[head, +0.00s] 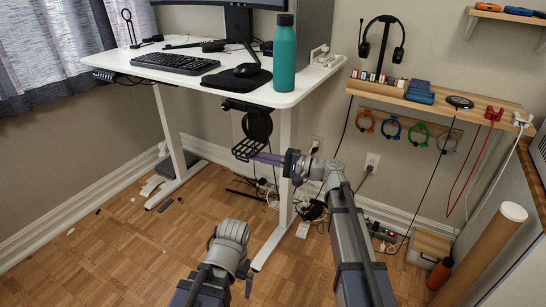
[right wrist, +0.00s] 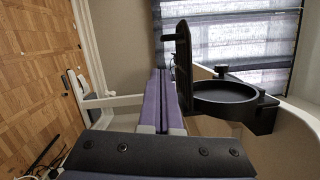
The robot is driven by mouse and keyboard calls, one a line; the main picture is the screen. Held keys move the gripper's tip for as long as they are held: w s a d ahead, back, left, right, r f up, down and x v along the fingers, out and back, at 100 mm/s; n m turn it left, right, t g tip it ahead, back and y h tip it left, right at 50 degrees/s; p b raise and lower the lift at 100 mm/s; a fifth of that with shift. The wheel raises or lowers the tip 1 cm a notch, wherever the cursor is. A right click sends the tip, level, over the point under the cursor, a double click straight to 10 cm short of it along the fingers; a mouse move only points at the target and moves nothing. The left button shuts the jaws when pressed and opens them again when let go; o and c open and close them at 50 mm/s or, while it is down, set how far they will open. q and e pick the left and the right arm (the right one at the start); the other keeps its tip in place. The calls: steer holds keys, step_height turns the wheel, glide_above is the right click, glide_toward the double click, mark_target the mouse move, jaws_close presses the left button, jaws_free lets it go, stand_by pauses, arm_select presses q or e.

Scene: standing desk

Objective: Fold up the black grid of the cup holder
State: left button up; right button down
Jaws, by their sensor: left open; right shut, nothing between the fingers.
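The black cup holder hangs under the desk's front right corner. Its round ring (head: 257,124) is above its black grid (head: 247,149), which sticks out below. In the right wrist view the grid (right wrist: 183,62) shows nearly edge-on, left of the ring (right wrist: 232,98). My right gripper (head: 262,157) is shut and empty, its purple fingers just under the grid. In the right wrist view the fingers (right wrist: 164,95) lie close along the grid; I cannot tell whether they touch. My left gripper (head: 246,280) is low over the floor, away from the holder, its fingers mostly hidden.
A teal bottle (head: 285,55) stands on the white desk (head: 210,82) above the holder, beside a mouse (head: 246,70). A desk leg (head: 284,185) stands just behind my right gripper. Cables and a power strip (head: 382,232) lie near the wall. The floor at left is mostly clear.

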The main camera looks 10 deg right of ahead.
mark_target(254, 152)
steer(key=shift+s+a+r, duration=0.15)
steer(key=shift+s+a, duration=0.25)
steer(key=shift+s, duration=0.15)
steer(key=shift+s+a+r, duration=0.1)
steer(key=shift+s+a, duration=0.25)
steer(key=shift+s, duration=0.2)
